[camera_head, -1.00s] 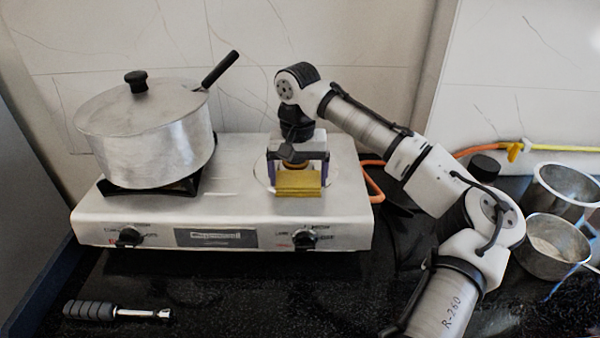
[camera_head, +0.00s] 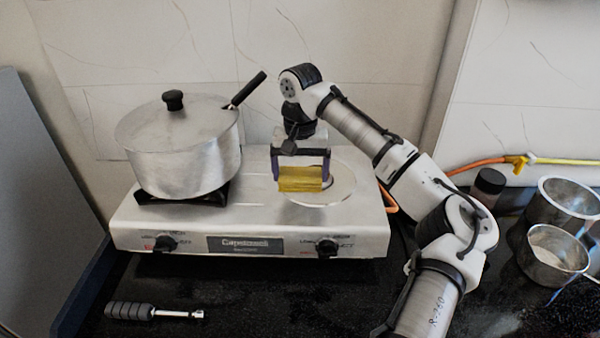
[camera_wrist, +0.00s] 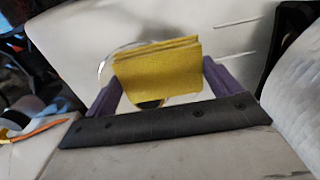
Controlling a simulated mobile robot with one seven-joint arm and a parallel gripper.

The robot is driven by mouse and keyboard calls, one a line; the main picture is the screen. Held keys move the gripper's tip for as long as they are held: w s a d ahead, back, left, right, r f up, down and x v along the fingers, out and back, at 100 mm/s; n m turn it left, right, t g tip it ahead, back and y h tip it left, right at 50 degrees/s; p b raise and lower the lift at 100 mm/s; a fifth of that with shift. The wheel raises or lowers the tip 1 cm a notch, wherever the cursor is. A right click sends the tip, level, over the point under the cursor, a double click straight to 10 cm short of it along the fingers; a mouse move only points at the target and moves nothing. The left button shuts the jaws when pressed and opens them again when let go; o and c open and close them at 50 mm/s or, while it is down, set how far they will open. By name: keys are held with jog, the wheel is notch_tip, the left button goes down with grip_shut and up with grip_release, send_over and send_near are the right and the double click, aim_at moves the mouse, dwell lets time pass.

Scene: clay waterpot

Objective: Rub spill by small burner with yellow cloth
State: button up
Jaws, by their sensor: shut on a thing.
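My gripper (camera_head: 300,170) is shut on a folded yellow cloth (camera_head: 300,179), held between its purple fingers. The cloth is over the left part of the small burner's round plate (camera_head: 340,196), on the right side of the silver stove (camera_head: 250,210). The wrist view also shows the yellow cloth (camera_wrist: 158,68) between the fingers, with part of the burner's ring (camera_wrist: 104,66) beside it. I cannot tell whether the cloth touches the surface. I cannot make out the spill; the gripper and cloth hide part of the burner.
A lidded metal pot (camera_head: 185,150) stands on the stove's left burner, its handle (camera_head: 245,90) pointing toward my arm. A tool with a ribbed grip (camera_head: 130,311) lies on the black counter in front. Metal pans (camera_head: 550,250), a dark-capped jar (camera_head: 488,185) and an orange hose (camera_head: 475,165) are at right.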

jog(key=shift+r+p, duration=1.45)
jog(key=shift+r, duration=0.35)
jog(key=shift+f, duration=0.1)
